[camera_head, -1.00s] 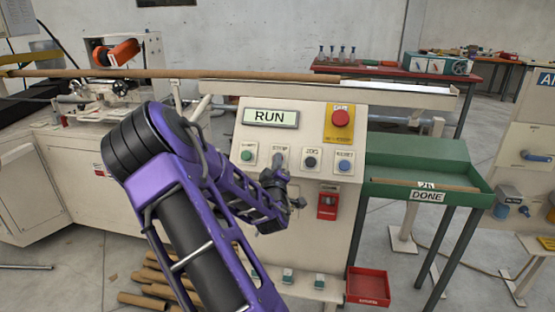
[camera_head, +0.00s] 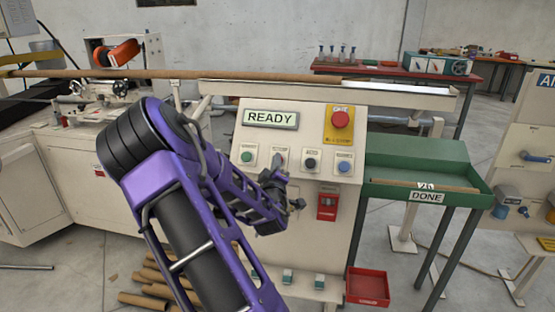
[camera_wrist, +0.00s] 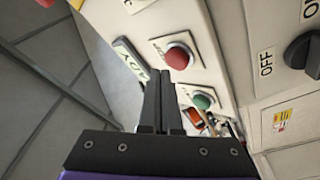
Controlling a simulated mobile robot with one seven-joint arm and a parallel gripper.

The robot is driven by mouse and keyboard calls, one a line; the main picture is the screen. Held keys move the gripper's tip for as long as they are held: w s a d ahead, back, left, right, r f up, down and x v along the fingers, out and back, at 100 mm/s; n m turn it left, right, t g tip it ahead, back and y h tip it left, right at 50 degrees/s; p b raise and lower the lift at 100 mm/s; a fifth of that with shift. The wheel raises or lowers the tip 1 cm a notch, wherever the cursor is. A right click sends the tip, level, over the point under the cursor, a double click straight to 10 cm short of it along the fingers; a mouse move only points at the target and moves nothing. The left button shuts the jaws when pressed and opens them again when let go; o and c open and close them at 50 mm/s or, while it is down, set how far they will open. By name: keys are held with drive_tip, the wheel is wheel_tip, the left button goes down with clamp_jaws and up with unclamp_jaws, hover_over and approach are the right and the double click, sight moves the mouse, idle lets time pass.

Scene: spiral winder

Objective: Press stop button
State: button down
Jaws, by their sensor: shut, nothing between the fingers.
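The cream control panel (camera_head: 312,225) has a display (camera_head: 270,118) that reads READY. Below it is a row of buttons. The stop button (camera_head: 279,155) is second from the left, partly hidden by my gripper. In the wrist view the stop button (camera_wrist: 178,58) is a red dome on a white plate, just right of the finger tips. My gripper (camera_head: 280,168) is shut and empty, close in front of the stop button. Its closed black fingers (camera_wrist: 158,78) show in the wrist view, and a small gap seems to separate them from the button.
A green start button (camera_head: 246,156) is to the left, a black knob (camera_head: 310,164) and a blue button (camera_head: 344,166) to the right. A red emergency button (camera_head: 341,119) sits above on a yellow plate. A green tray (camera_head: 440,160) stands at the right.

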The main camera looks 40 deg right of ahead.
drive_tip(key=shift+s+a+r+p, duration=1.25)
drive_tip(key=shift+a+r, duration=0.2)
drive_tip(key=shift+r, duration=0.1)
